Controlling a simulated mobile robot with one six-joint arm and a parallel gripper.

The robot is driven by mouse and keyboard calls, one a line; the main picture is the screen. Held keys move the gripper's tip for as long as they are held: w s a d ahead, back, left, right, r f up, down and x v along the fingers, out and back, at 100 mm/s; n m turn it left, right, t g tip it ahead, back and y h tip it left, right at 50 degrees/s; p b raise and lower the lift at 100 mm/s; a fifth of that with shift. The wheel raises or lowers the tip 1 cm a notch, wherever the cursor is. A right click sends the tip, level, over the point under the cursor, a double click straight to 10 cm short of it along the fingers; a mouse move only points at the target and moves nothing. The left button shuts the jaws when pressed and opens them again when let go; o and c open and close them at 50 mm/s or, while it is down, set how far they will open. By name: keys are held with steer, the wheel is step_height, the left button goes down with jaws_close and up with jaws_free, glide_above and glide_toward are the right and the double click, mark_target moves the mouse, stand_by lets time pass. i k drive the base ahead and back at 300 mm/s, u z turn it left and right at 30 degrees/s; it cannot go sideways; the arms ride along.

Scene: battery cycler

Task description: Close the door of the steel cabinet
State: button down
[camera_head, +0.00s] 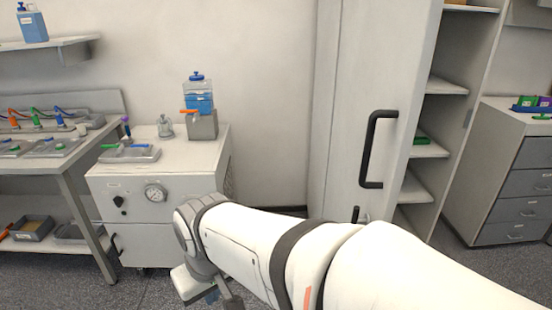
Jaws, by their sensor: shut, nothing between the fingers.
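The tall light-grey steel cabinet stands right of centre, with open shelves (447,86) showing at its right. Its door (352,80) is a tall flat panel with a long black handle (372,150). The door stands open, with the shelf space exposed beyond its right edge. A second dark fitting (357,214) sits lower down, partly hidden by my arm. My arm crosses the lower right, in front of the cabinet's foot. My gripper (229,300) is at the bottom edge, left of the cabinet and well away from the door. It is shut and empty; its tips are cut off.
A white cabinet with a gauge (155,193) stands left of the door, bearing a tray and a blue bottle (198,96). A workbench (62,165) is at far left. Grey drawers (508,190) stand at right. Some floor (150,290) is clear at lower left.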

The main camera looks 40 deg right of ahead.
mark_target(388, 47)
steer(key=k, duration=0.6)
steer(key=z, duration=1.7)
steer(key=i, duration=0.45)
